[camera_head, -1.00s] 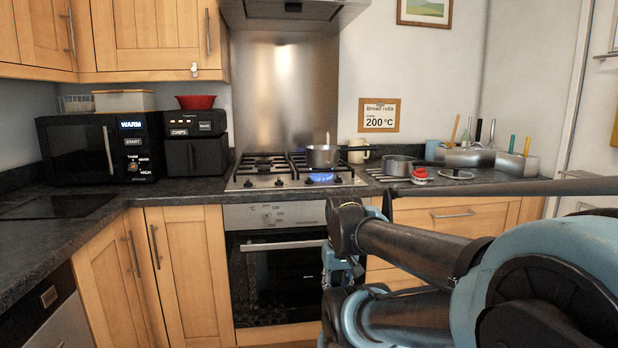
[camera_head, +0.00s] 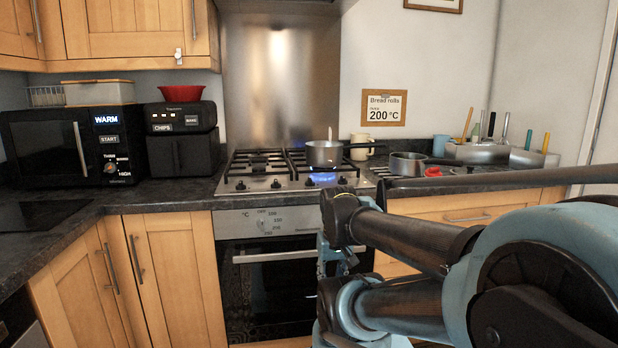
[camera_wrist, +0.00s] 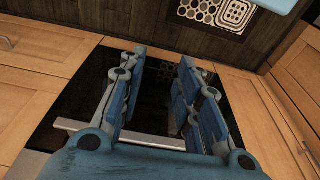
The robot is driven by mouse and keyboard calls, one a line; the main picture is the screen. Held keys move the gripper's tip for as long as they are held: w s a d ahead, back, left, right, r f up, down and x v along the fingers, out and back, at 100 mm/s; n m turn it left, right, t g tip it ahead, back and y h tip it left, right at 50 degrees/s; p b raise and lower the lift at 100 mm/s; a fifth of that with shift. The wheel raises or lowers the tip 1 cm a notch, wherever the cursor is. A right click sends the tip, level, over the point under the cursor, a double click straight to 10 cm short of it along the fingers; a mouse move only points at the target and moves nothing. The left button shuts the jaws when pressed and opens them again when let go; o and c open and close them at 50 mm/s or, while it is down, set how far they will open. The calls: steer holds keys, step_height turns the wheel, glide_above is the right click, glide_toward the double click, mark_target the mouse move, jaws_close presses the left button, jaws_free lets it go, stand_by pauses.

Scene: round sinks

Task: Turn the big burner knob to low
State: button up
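The gas hob (camera_head: 262,173) is set into the dark worktop, with several small knobs along its front edge. One knob (camera_head: 275,184) shows left of centre and another (camera_head: 310,183) further right. I cannot tell which serves the big burner or how each is turned. A blue flame (camera_head: 322,178) burns at the right, below a saucepan (camera_head: 324,153). My gripper (camera_wrist: 160,85) is open and empty in the wrist view, in front of the dark oven door. In the head view it is low in front of the oven, below the hob, partly hidden by my arm.
The oven (camera_head: 268,285) has a temperature dial (camera_head: 264,224) and a horizontal handle (camera_head: 280,256). The saucepan's handle points right. Another pan (camera_head: 408,166) stands right of the hob. A microwave (camera_head: 70,145) and an air fryer (camera_head: 182,140) stand left. Worktop edge juts forward at left.

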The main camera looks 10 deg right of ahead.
step_height(320, 180, up, 37)
steer(key=m+g, duration=0.1)
steer(key=g, duration=0.1)
glide_above(310, 178)
step_height(310, 178, down, 17)
steer(key=shift+f, duration=0.1)
jaws_close()
